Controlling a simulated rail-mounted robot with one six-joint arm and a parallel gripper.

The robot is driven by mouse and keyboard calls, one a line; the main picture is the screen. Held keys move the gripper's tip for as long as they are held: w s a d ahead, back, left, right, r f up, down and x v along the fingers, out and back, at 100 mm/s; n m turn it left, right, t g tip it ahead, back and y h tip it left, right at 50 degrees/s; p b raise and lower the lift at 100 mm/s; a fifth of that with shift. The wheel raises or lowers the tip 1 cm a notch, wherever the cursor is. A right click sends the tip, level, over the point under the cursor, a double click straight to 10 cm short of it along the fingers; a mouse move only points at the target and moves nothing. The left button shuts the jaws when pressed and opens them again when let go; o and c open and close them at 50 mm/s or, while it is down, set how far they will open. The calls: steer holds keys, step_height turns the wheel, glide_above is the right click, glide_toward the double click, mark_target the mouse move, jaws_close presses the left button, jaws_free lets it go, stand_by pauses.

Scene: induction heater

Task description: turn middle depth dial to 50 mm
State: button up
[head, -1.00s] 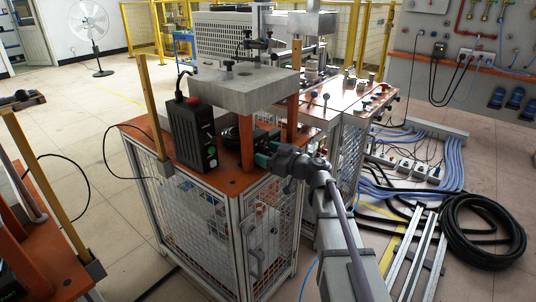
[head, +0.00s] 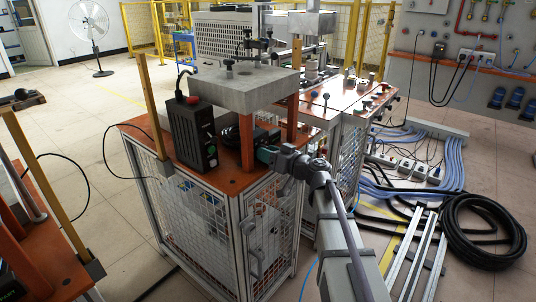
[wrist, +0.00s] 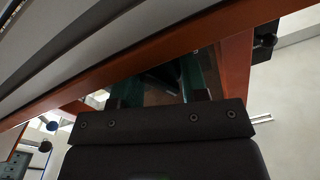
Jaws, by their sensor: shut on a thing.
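My gripper (head: 265,154) reaches under the thick grey slab (head: 243,87), beside the front orange post (head: 247,145) of the stand. In the wrist view its teal fingers (wrist: 160,86) point into the dark gap under the slab and are shut on a small dark part. I take this to be the middle depth dial, but its shape, its scale and its reading are hidden. A dark unit (head: 266,136) stands behind the fingertips under the slab. The other depth dials cannot be made out.
A black box with a green and a red button (head: 194,135) stands on the orange bench top (head: 222,181), left of the post. An orange post (head: 292,118) rises right of my gripper. A coiled black hose (head: 485,230) lies on the floor at right.

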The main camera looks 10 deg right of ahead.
steer(key=o, duration=0.9)
steer(key=v, duration=1)
steer(key=shift+s+d+r, duration=0.1)
steer(key=shift+s+d, duration=0.15)
steer(key=shift+s, duration=0.1)
